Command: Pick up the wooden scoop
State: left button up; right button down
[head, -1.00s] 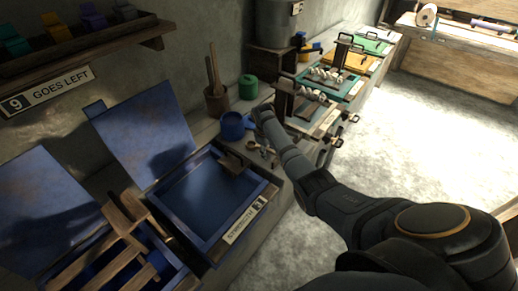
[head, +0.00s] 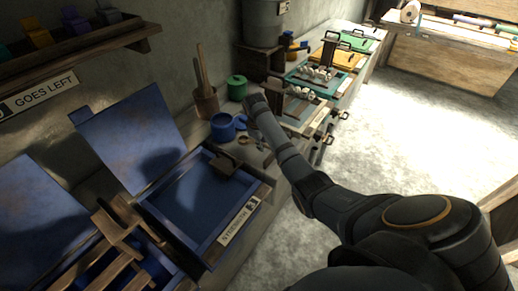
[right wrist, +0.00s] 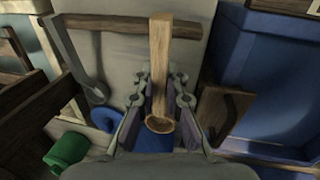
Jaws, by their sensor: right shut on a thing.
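The wooden scoop (right wrist: 160,48) lies between the fingers of my right gripper (right wrist: 161,82) in the right wrist view. Its pale straight handle points away towards the top, and its round hollow end (right wrist: 160,124) is near the palm. The fingers are shut on it from both sides. In the head view the scoop (head: 243,140) is small and partly hidden by my right arm, beside the blue cup (head: 222,127). I cannot tell whether it still touches the bench. My left gripper is not in view.
A blue tray (head: 150,206) with a wooden block stands in front of the cup. A green pot (head: 237,88) and a brown holder with sticks (head: 205,103) are behind it. Coloured frames (head: 320,80) line the bench further right. The floor at right is clear.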

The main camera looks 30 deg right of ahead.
jog(key=s+r, duration=0.4)
jog(key=shift+d+r, duration=0.1)
jog(key=shift+r, duration=0.25)
jog(key=s+r+p, duration=0.1)
jog(key=s+r, duration=0.2)
jog(key=s, duration=0.5)
jog(key=shift+s+r+p, duration=0.25)
jog(key=shift+s+p, duration=0.05)
jog(key=shift+w, duration=0.1)
